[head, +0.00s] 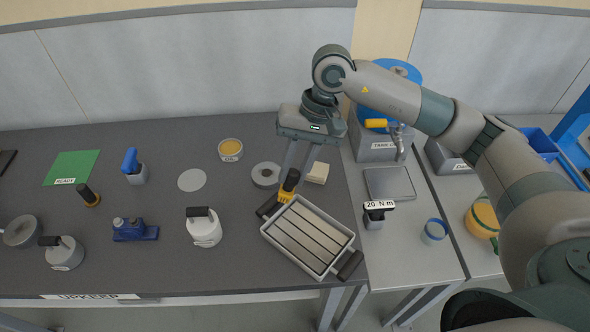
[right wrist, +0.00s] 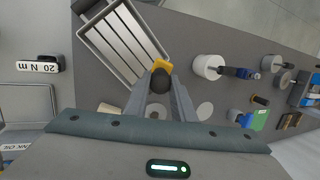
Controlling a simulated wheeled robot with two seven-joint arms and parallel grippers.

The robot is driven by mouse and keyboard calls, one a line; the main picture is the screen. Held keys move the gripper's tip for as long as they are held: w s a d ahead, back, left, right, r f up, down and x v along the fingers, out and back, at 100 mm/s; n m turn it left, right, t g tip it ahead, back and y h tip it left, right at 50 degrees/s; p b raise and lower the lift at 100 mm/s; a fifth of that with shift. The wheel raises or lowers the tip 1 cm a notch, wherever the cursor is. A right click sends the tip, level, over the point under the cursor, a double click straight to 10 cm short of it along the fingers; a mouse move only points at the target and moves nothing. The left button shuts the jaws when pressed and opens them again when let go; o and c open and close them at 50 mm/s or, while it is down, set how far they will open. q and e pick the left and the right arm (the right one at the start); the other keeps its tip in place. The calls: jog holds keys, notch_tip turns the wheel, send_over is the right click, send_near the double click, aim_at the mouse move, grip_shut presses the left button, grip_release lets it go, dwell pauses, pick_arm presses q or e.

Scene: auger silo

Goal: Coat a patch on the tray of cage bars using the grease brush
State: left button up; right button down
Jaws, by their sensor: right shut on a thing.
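The tray of cage bars (head: 267,233) is a pale rectangular tray with dark end handles and several long grey bars, at the front right of the dark bench. It also shows in the right wrist view (right wrist: 91,35). My right gripper (head: 290,180) points down at the tray's upper-left corner and is shut on the grease brush (head: 291,181), which has a black handle and a yellow lower part. In the right wrist view, the brush (right wrist: 161,81) stands between the fingertips, its yellow part over the tray's corner. I cannot tell whether its bristles touch the tray. My left gripper is not in view.
A round tin of yellowish stuff (head: 231,147), a grey ring (head: 265,174) and a pale block (head: 318,172) lie behind the tray. A white handled pot (head: 204,229) stands left. A 20 N m tool (head: 376,215) stands right, on the lighter bench.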

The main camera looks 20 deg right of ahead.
aim_at(295, 185)
jog(key=shift+f, duration=0.15)
jog(key=shift+f, duration=2.3)
